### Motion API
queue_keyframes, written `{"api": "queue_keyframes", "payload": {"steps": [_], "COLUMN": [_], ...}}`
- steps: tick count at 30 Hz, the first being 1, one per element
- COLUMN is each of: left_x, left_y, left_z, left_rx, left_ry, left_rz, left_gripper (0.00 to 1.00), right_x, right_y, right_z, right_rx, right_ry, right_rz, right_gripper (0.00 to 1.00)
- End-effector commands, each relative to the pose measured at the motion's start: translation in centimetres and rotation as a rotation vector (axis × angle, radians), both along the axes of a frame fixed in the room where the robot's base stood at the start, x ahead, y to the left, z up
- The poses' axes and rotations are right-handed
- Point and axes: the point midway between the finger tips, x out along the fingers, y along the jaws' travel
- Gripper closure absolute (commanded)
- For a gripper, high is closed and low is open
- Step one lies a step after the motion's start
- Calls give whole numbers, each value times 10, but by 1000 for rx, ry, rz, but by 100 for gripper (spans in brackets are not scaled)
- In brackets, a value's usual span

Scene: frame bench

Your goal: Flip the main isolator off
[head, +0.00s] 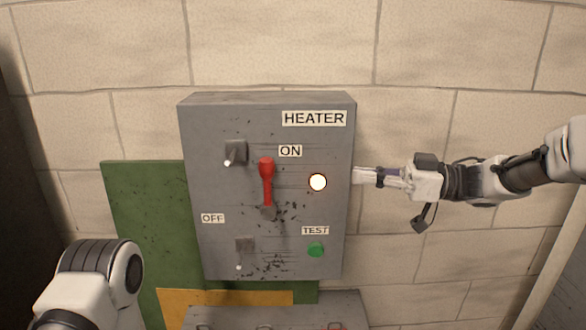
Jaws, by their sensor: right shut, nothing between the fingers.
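A grey panel box (215,185) labelled HEATER is on the block wall. On its front is a red lever (267,180), with its thick end up, near the ON label (290,151). The OFF label (212,218) is lower left of the lever. My right gripper (358,175) is shut and empty at the right edge of the box, apart from the lever in the picture. Whether it touches the box side I cannot tell. Of my left arm only a link shows at the lower left; its gripper is out of view.
The box also has a small upper toggle switch (235,153), a lower toggle switch (245,247), a lit round lamp (318,182) and a green button (316,250) under a TEST label (315,231). A green board (145,200) is behind at left. A grey surface (345,310) is below.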

Motion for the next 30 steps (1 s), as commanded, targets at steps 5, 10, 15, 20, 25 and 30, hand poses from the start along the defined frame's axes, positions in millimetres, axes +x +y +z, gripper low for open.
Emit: {"api": "queue_keyframes", "payload": {"steps": [5, 10, 15, 20, 25, 30], "left_x": [0, 0, 0, 0, 0, 0], "left_y": [0, 0, 0, 0, 0, 0], "left_z": [5, 17, 30, 44, 52, 52], "left_rx": [0, 0, 0, 0, 0, 0], "left_ry": [0, 0, 0, 0, 0, 0], "left_rz": [0, 0, 0, 0, 0, 0], "left_gripper": [60, 60, 60, 60, 60, 60], "right_x": [2, 8, 15, 22, 26, 27], "right_y": [12, 43, 80, 112, 133, 138], "right_z": [1, 3, 3, 3, 1, -1], "right_rx": [-3, -4, -4, -3, -2, 0], "right_ry": [3, 3, 3, 3, 2, 1], "right_rz": [2, 3, 3, 3, 2, 0], "right_gripper": [100, 100, 100, 100, 100, 100]}}
